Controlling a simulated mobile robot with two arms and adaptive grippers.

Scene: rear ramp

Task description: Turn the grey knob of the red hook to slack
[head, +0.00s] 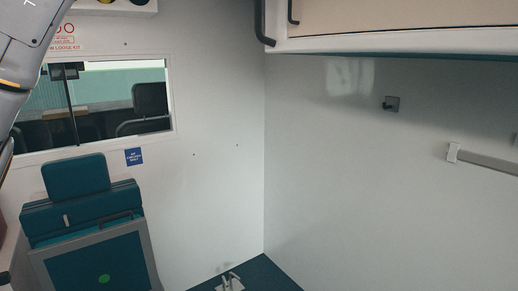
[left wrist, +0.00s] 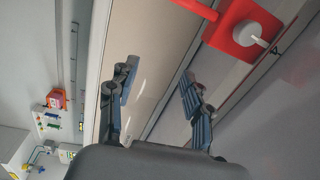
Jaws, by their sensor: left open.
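The red hook (left wrist: 222,32) shows in the left wrist view at the top right, as a red block with a red arm running up to the top edge. Its round pale grey knob (left wrist: 248,34) stands out from the block on a short stem. My left gripper (left wrist: 158,75) is open and empty, its two fingers apart. The knob lies beyond and to the right of the right-hand finger, not between the fingers, and nothing touches it. In the head view only part of my left arm shows at the upper left. The hook cannot be made out there, and my right gripper is in neither view.
In the head view a teal folding seat (head: 85,215) stands below a window (head: 105,100). An overhead cabinet (head: 390,18) hangs at the upper right.

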